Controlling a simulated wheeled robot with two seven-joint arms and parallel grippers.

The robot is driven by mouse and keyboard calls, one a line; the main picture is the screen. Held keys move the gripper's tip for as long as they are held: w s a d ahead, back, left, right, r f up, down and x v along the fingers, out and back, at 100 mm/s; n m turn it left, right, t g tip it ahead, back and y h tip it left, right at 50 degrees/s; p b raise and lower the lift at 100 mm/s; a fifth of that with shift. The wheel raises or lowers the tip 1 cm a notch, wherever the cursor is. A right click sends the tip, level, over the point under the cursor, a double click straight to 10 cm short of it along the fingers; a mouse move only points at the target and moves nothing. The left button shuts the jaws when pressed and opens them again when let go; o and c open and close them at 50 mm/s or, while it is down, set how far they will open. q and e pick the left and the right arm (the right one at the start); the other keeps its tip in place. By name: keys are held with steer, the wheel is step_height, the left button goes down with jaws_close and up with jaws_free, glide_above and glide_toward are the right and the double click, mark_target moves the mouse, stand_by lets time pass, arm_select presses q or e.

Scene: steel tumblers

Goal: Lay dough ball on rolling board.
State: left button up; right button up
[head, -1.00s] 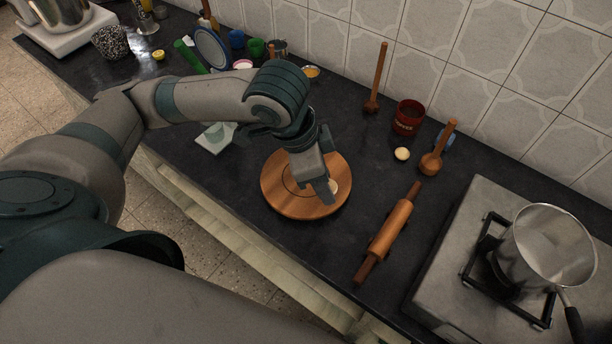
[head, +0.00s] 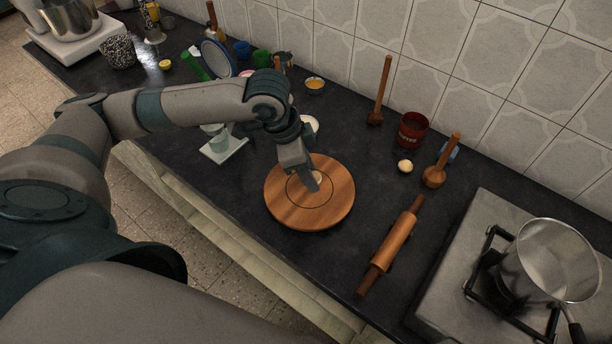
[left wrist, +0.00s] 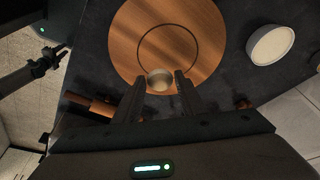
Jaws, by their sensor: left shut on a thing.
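The round wooden rolling board (head: 335,212) lies on the dark counter, with a ring marked on its top; it also shows in the left wrist view (left wrist: 206,30). My left gripper (head: 313,186) points down over the board. In the left wrist view my left gripper (left wrist: 160,80) is shut on the pale dough ball (left wrist: 160,79), which sits between the fingertips at the edge of the ring. In the head view the dough ball (head: 317,175) is partly hidden by the fingers. Whether it touches the board I cannot tell. My right gripper is out of view.
A rolling pin (head: 391,245) lies right of the board. Behind it are a second pale ball (head: 405,166), a red mug (head: 412,130) and wooden utensils. A pot (head: 553,262) stands on the stove at right. A small scale-like stand (head: 224,149) is left of the board.

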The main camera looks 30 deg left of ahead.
arm_select(q)
steer(key=shift+w+a+f, duration=0.6)
steer(key=shift+w+a, duration=0.1)
steer(key=shift+a, duration=0.05)
steer(key=shift+f+p, duration=0.6)
steer(key=shift+f, duration=1.4)
steer(key=o, duration=1)
steer(key=shift+f, duration=0.1)
steer(key=shift+c, duration=0.2)
steer(key=b+v, duration=0.1)
steer(key=v, duration=1.1)
steer(key=shift+s, duration=0.1)
